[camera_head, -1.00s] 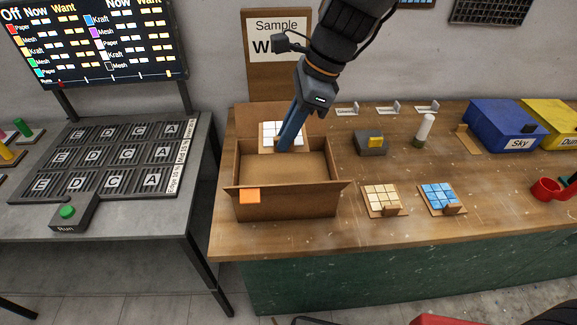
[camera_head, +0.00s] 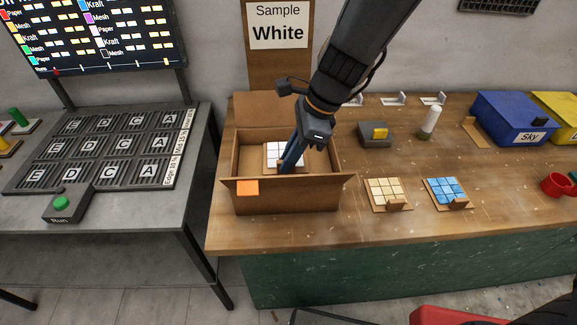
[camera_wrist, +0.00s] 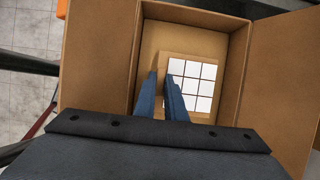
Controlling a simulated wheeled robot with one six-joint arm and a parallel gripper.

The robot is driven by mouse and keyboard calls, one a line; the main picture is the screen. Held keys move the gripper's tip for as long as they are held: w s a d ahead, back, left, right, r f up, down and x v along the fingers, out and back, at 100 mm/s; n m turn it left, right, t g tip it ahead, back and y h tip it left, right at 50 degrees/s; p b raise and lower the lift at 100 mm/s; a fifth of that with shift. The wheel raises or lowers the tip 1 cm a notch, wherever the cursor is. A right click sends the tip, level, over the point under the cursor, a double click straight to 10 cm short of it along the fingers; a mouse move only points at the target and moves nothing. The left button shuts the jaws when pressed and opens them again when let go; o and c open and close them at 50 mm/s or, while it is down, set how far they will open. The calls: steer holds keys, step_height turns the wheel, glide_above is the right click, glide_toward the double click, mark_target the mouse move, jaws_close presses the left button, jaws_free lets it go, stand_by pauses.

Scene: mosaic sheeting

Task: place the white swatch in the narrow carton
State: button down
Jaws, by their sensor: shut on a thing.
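The white swatch (camera_head: 285,153), a tan board with a grid of white tiles, is inside the open cardboard carton (camera_head: 285,198). My gripper (camera_head: 286,165) reaches down into the carton, its blue fingers shut on the swatch's edge. In the wrist view the swatch (camera_wrist: 192,84) lies beside the fingers (camera_wrist: 166,90), within the carton walls (camera_wrist: 112,55). I cannot tell whether the swatch touches the carton floor. The carton's flaps are spread open, and an orange label (camera_head: 247,187) is on its front.
A cream swatch (camera_head: 386,192) and a blue swatch (camera_head: 446,190) lie right of the carton. A "White" sample sign (camera_head: 278,27) stands behind the carton.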

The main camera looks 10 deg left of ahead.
steer(key=shift+f, duration=1.6)
steer(key=shift+f, duration=0.1)
steer(key=c, duration=1.8)
jaws_free()
steer(key=b+v, duration=0.1)
steer(key=v, duration=1.1)
steer(key=shift+b, duration=0.35)
steer(key=s+d+f+n+t+h, duration=0.1)
steer(key=d+n, duration=0.3)
steer(key=d, duration=0.5)
steer(key=s+d+f+n+t+h, duration=0.1)
steer(key=d+f+n+h, duration=0.1)
steer(key=d+n, duration=0.3)
steer(key=s+d+f+n+t+h, duration=0.1)
steer(key=d+n, duration=0.4)
steer(key=d, duration=0.8)
steer(key=shift+s+f, duration=0.15)
steer(key=shift+f, duration=0.55)
